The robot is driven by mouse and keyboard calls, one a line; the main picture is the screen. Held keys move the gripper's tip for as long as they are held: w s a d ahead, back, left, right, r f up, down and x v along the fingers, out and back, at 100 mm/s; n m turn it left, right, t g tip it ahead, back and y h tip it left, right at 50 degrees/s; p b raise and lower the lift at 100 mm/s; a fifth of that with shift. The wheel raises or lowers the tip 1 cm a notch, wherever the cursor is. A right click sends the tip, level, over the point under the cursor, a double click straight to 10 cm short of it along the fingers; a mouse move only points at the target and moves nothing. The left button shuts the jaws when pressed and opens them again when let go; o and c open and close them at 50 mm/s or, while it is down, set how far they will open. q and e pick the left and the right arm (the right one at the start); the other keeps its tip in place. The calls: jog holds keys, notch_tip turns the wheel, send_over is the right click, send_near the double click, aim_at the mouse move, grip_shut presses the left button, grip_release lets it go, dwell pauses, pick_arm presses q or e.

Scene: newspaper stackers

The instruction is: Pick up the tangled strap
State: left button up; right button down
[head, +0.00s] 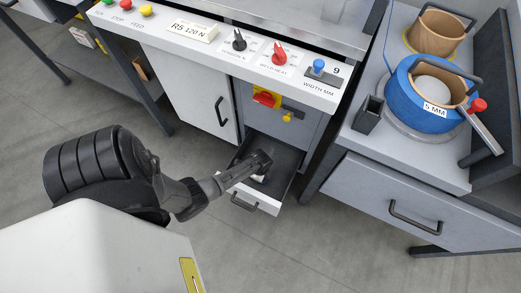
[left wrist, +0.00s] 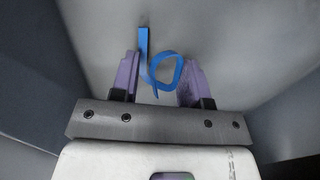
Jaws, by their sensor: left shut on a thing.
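The tangled strap (left wrist: 144,50) is a blue band with one straight end and a curled loop, seen in the left wrist view. The loop sits between the two purple-sided fingers of my left gripper (left wrist: 158,78), which is shut on it. In the head view my left gripper (head: 262,160) reaches down into an open drawer (head: 243,203) under the control panel. The strap cannot be made out there. My right gripper is in neither view.
The drawer walls stand close around my left gripper. Above it are a red and yellow switch (head: 266,97) and a control panel (head: 195,31) with knobs. At right a bench (head: 400,150) carries a blue strap coil (head: 410,100) and a small dark holder (head: 369,114).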

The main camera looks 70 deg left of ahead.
pick_arm(q)
jog(key=shift+c, duration=0.8)
